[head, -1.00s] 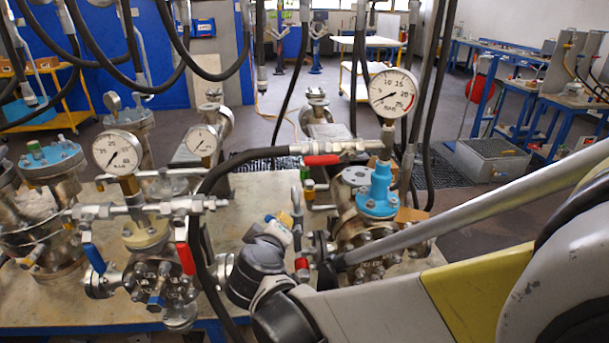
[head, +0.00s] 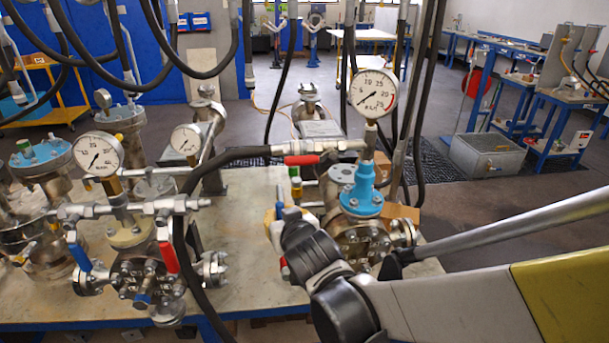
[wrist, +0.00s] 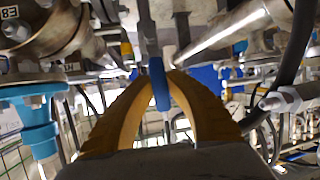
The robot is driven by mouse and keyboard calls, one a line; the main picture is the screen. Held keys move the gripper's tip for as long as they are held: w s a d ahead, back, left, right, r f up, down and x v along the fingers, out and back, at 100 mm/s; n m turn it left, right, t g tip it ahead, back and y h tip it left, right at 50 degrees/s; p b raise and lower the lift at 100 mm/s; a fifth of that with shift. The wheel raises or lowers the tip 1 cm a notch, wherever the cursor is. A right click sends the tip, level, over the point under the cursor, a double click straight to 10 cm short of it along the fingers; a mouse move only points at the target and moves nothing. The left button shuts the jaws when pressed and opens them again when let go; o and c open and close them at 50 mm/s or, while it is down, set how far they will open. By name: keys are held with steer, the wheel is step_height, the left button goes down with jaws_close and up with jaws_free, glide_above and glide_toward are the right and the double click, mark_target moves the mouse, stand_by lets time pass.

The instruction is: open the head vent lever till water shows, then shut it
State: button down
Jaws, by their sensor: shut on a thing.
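My gripper (head: 275,218) is at the left side of the right-hand vessel (head: 362,240), which has a blue neck fitting (head: 361,192) and a pressure gauge (head: 374,93) above it. In the wrist view my gripper's yellow fingers (wrist: 158,84) are closed around a slim blue lever handle (wrist: 157,72). The handle stands upright in that picture between the fingertips. In the head view my gripper and wrist mostly hide the handle and its valve. No water can be made out.
A red-handled valve (head: 302,160) and a black hose cross just behind my gripper. The left vessel has a blue handle (head: 79,256) and a red handle (head: 169,257). Hoses hang above the bench (head: 245,290). A grey floor tank (head: 485,155) stands at right.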

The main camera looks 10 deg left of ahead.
steer(key=shift+d+f, duration=0.1)
steer(key=shift+d, duration=0.15)
stand_by(0.3)
steer(key=c, duration=1.3)
jaws_free()
steer(key=shift+c, duration=0.2)
steer(key=v, duration=1.2)
steer(key=shift+d, duration=0.1)
